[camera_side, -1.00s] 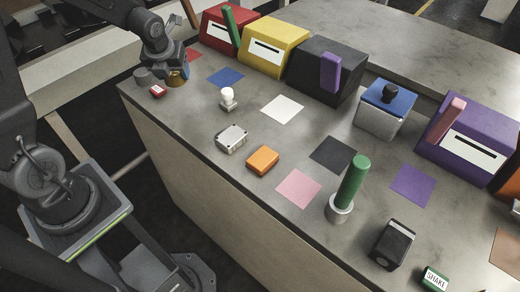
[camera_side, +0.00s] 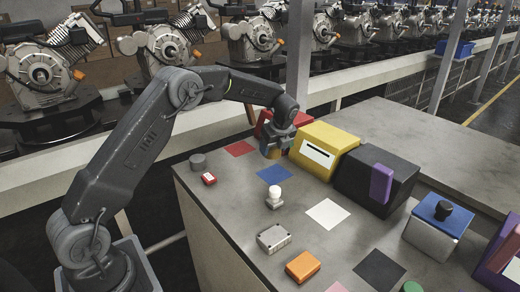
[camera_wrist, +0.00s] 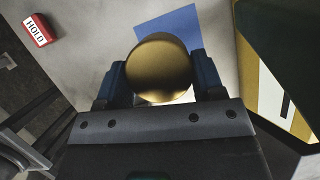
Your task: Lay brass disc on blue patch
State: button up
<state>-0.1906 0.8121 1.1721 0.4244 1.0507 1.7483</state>
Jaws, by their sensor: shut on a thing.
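The brass disc (camera_wrist: 158,66) sits between my gripper's two dark fingers in the wrist view, its round face toward the camera. My gripper (camera_side: 272,150) is shut on it, and in the side view the disc is mostly hidden by the fingers. The gripper is above the bench, just behind the blue patch (camera_side: 274,174) and in front of the yellow box. In the wrist view the blue patch (camera_wrist: 180,23) lies flat beyond the disc, partly covered by it. The patch's visible surface is bare.
The yellow box (camera_side: 325,147) and red box (camera_side: 263,119) stand close behind the gripper. A white-knobbed piece (camera_side: 274,197) stands in front of the blue patch. A red HOLD block (camera_side: 208,179) and grey cylinder (camera_side: 197,162) are to the left. A red patch (camera_side: 239,148) is bare.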

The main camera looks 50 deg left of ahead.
aim_at(273, 173)
jog(key=shift+w+d+f+n, duration=0.15)
jog(key=shift+w+n, duration=0.25)
jog(key=shift+w, duration=0.2)
jog(key=shift+f, duration=3.45)
jog(key=shift+f, duration=0.55)
jog(key=o, duration=1.1)
jog(key=shift+d+r, duration=0.15)
jog(key=shift+r, duration=0.2)
jog(key=r, duration=0.9)
jog(key=shift+s+d, duration=0.1)
jog(key=shift+d, duration=0.3)
